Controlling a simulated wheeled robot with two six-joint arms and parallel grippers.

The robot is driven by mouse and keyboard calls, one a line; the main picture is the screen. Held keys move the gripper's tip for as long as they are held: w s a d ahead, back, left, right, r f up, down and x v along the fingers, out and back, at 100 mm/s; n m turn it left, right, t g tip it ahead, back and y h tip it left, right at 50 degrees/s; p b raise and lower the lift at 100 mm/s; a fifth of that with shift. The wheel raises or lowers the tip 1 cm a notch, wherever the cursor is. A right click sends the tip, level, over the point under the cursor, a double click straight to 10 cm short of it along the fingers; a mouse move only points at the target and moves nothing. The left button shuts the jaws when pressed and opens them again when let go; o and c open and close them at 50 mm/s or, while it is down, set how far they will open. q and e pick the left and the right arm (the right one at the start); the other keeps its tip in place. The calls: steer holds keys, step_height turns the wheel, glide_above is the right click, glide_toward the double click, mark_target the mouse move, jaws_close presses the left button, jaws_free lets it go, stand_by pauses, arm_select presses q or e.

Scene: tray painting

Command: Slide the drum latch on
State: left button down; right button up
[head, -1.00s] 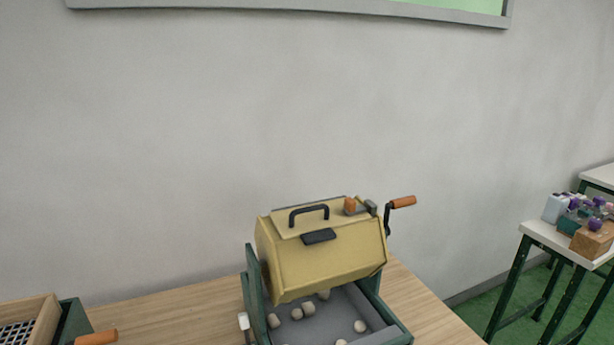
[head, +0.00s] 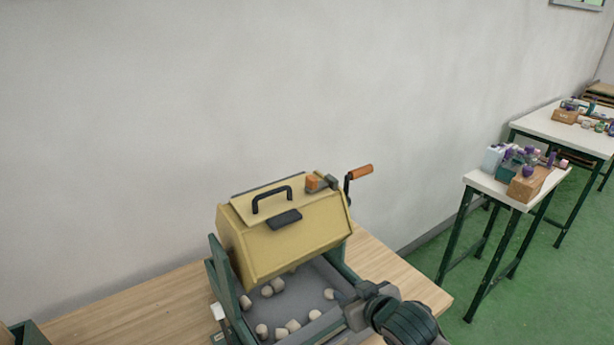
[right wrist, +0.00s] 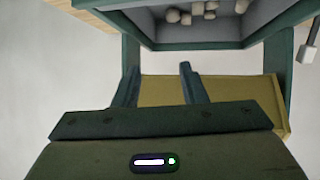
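A yellow faceted drum (head: 285,245) hangs in a green frame above a grey tray. Its lid carries a black handle (head: 272,197) and a black plate (head: 285,219). A latch with an orange knob and grey metal part (head: 314,183) sits at the lid's right end. My right gripper (head: 362,294) is low at the tray's right front, apart from the latch. In the right wrist view, its two fingers (right wrist: 158,72) are spread with nothing between them, and the drum (right wrist: 258,97) shows behind them. My left gripper is out of view.
A crank with an orange grip (head: 360,172) sticks out at the drum's right. The grey tray (head: 315,285) holds several pale pellets. The wooden tabletop (head: 125,310) is clear at left. A stool with bottles (head: 480,182) stands at right.

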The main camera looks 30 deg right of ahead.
steer(key=w+r+t, duration=0.1)
steer(key=r, duration=0.2)
steer(key=w+r+t, duration=0.1)
steer(key=w+r, duration=0.1)
steer(key=r, duration=0.1)
steer(key=w+r+t+y, duration=0.1)
steer(key=w+r, duration=0.1)
steer(key=r, duration=0.2)
steer(key=shift+w+d, duration=0.1)
steer(key=shift+w, duration=0.1)
steer(key=n+t+y, duration=0.1)
steer(key=t+y, duration=0.1)
steer(key=t, duration=0.1)
glide_toward(307, 178)
steer(key=d+f, duration=0.1)
steer(key=w+p, duration=0.1)
steer(key=w, duration=0.2)
steer(key=w+a+p, duration=0.1)
steer(key=w, duration=0.2)
steer(key=w+p, duration=0.1)
steer(key=w, duration=0.3)
steer(key=shift+a+p, duration=0.25)
steer(key=shift+p, duration=0.05)
steer(key=shift+w+a+f, duration=0.1)
steer(key=shift+w, duration=0.6)
steer(key=shift+c, duration=0.2)
jaws_close()
